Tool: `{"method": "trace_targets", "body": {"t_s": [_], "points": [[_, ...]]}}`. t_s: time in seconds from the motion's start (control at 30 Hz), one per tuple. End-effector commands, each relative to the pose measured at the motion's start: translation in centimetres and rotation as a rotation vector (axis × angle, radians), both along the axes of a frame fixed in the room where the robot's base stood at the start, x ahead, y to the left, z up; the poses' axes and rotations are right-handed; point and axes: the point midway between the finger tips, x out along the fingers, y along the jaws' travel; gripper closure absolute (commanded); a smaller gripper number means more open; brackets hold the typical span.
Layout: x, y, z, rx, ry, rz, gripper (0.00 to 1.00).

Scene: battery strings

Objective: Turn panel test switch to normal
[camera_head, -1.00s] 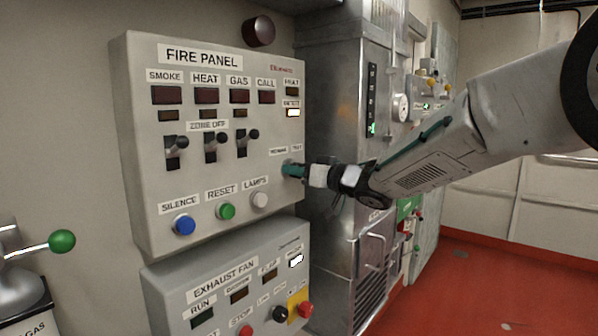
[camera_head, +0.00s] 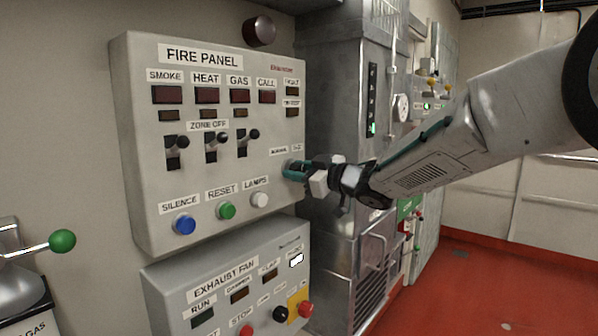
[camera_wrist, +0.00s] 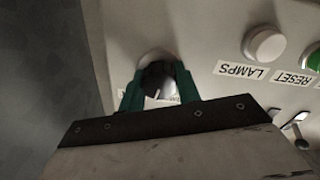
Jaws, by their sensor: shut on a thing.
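The fire panel (camera_head: 140,140) is a grey wall box at the left of the head view. The test switch (camera_wrist: 156,78) is a dark round knob with a white mark on a pale round base, below the NORMAL and TEST labels (camera_head: 287,151). In the wrist view its white mark points toward the bottom of the picture, near a partly hidden label. My gripper (camera_head: 297,170) has its teal fingers around the knob. The wrist view shows one finger on each side of it, and my gripper (camera_wrist: 160,76) is shut on the knob. The fingers partly hide the knob in the head view.
Zone switches (camera_head: 211,147) and the blue (camera_head: 184,224), green (camera_head: 227,211) and white (camera_head: 259,200) buttons are left of the gripper. The exhaust fan box (camera_head: 160,290) sits below. A metal cabinet (camera_head: 330,100) stands close behind my gripper.

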Motion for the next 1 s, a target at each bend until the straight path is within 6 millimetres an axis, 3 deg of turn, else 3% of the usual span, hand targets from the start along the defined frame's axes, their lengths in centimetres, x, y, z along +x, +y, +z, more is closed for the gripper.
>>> {"method": "trace_targets", "body": {"t_s": [1.0], "points": [[-0.12,0.04,-0.24,-0.549,-0.701,0.002,0.9]]}}
